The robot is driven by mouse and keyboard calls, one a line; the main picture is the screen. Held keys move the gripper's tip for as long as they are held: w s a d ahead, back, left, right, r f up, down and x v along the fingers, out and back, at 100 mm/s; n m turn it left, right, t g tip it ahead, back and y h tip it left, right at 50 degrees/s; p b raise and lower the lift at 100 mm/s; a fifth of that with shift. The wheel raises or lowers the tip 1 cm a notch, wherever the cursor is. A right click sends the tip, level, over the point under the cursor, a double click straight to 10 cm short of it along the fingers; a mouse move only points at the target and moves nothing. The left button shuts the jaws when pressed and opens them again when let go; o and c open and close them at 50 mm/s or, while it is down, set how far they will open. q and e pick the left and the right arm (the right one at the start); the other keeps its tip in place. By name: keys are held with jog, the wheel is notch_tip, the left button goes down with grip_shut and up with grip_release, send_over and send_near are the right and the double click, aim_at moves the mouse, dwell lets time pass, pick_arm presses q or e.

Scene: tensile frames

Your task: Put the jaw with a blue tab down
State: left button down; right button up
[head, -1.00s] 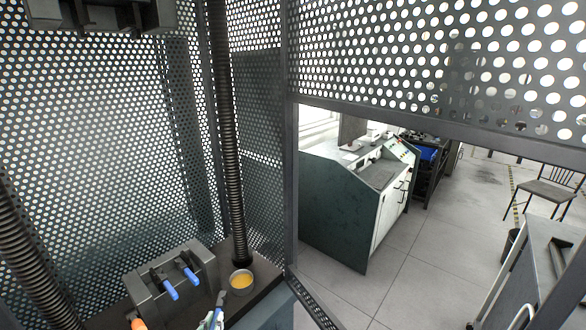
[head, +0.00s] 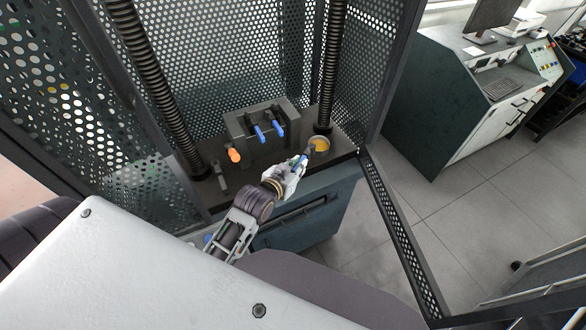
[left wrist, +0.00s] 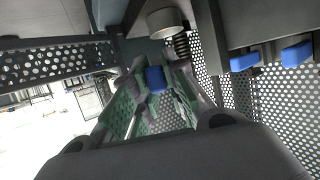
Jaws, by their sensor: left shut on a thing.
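My left gripper (head: 296,170) is shut on the jaw with a blue tab, over the front of the dark machine table (head: 246,187). In the head view the jaw's blue tab (head: 300,162) shows at the fingers, with a small grey part beyond it close to the cup. The left wrist view shows the blue tab (left wrist: 156,80) between the two fingers; most of the jaw's body is hard to make out. I cannot tell whether the jaw touches the table or the cup. My right gripper is not in view.
A cup with yellow contents (head: 319,146) stands beside the right screw column (head: 328,70). A grey block (head: 240,126) with two blue tabs (head: 260,134) and an orange knob (head: 234,155) stands behind the gripper. Perforated guards (head: 365,95) enclose the table; a dark post frames the right side.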

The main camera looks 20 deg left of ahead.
pick_arm(q)
jog(key=d+r+m+g+h, duration=0.1)
jog(key=d+r+m+h, duration=0.2)
jog(key=d+r, duration=0.3)
jog(key=d+r+m+g+h, duration=0.2)
jog(key=d+r, duration=0.4)
jog(key=r, duration=0.6)
jog(key=shift+s+d+m+h, duration=0.25)
jog(key=shift+s+m+h, duration=0.2)
jog(key=shift+m+h, duration=0.5)
jog(key=shift+r+n, duration=0.15)
jog(key=shift+n, duration=0.1)
jog(key=w+a+n+t+y, duration=0.3)
jog(key=w+a+n+y, duration=0.3)
jog(key=w+a, duration=0.45)
jog(key=s+a+f+n+y, duration=0.1)
jog(key=s+a+f, duration=0.1)
jog(key=f, duration=0.6)
jog(key=s+a+f+y, duration=0.1)
jog(key=s+a+f, duration=0.1)
jog(key=f, duration=0.6)
jog(key=shift+s+a+n, duration=0.25)
jog(key=shift+s+n, duration=0.15)
